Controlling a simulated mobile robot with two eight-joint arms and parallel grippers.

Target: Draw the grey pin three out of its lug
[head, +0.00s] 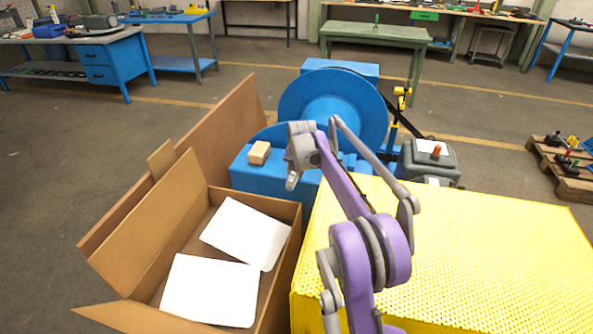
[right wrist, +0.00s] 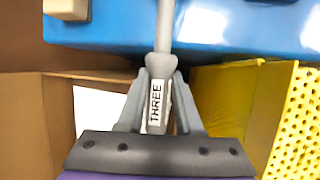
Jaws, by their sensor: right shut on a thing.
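The grey pin three (right wrist: 155,104), with a white label reading THREE, is between the fingers of my right gripper (right wrist: 160,78) in the right wrist view. The gripper is shut on its thick handle end. The pin's thin grey shaft runs up the picture across the blue machine base (right wrist: 110,25). I cannot make out the lug or tell whether the shaft is still in it. In the head view my right gripper (head: 292,180) points down at the front of the blue base (head: 245,178), and the pin is not discernible there. My left gripper is not in view.
An open cardboard box (head: 285,215) with white sheets (head: 210,290) stands below and left of the gripper. A yellow perforated cover (head: 480,255) is close on the right. A small tan block (head: 259,152) lies on the blue base. A large blue wheel (head: 350,95) rises behind.

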